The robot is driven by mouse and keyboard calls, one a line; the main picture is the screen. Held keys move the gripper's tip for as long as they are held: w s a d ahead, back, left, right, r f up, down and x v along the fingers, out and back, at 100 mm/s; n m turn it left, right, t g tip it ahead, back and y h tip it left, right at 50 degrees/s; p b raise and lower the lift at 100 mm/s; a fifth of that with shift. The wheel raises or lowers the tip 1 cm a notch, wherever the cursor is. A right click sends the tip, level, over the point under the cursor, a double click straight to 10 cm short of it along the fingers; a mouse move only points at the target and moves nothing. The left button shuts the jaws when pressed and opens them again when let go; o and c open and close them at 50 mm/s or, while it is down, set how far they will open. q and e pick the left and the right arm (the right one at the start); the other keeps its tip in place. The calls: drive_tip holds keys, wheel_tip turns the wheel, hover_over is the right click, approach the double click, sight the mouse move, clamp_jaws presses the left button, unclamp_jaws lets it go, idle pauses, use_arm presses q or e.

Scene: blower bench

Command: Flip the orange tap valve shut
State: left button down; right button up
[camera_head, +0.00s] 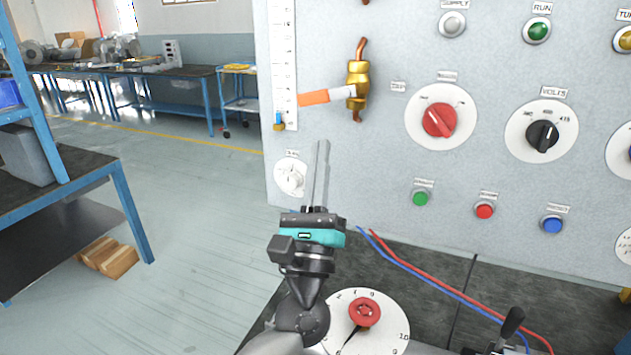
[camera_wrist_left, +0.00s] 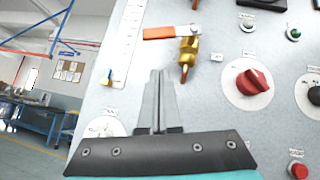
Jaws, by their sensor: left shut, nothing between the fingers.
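The orange tap valve handle (camera_head: 314,97) sticks out to the left from a brass valve body (camera_head: 358,84) on a copper pipe, on the grey panel. The handle lies nearly level, across the pipe. It also shows in the left wrist view (camera_wrist_left: 166,33), with the brass body (camera_wrist_left: 188,48) at its right end. My left gripper (camera_head: 322,147) is shut and empty, fingers pointing up, below the handle. In the wrist view the fingertips (camera_wrist_left: 158,75) are below the handle and apart from it. My right gripper is not seen.
A red knob (camera_head: 439,120) and a black knob (camera_head: 542,135) are right of the valve. A scale strip with a blue slider (camera_head: 279,119) is left of it. A white dial (camera_head: 291,177) sits lower left. Red and blue cables (camera_head: 430,281) lie on the bench.

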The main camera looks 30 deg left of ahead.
sight(308, 105)
use_arm(q)
drive_tip(key=shift+w+a+r+p, duration=0.1)
drive_tip(key=shift+a+r+p, duration=0.2)
drive_tip(key=shift+r, duration=0.4)
drive_tip(key=shift+w+a+r+p, duration=0.1)
drive_tip(key=shift+r+p, duration=0.3)
drive_tip(key=shift+r, duration=0.3)
drive_tip(key=shift+a+r+p, duration=0.2)
drive_tip(key=shift+r+p, duration=0.15)
drive_tip(key=shift+r, duration=0.35)
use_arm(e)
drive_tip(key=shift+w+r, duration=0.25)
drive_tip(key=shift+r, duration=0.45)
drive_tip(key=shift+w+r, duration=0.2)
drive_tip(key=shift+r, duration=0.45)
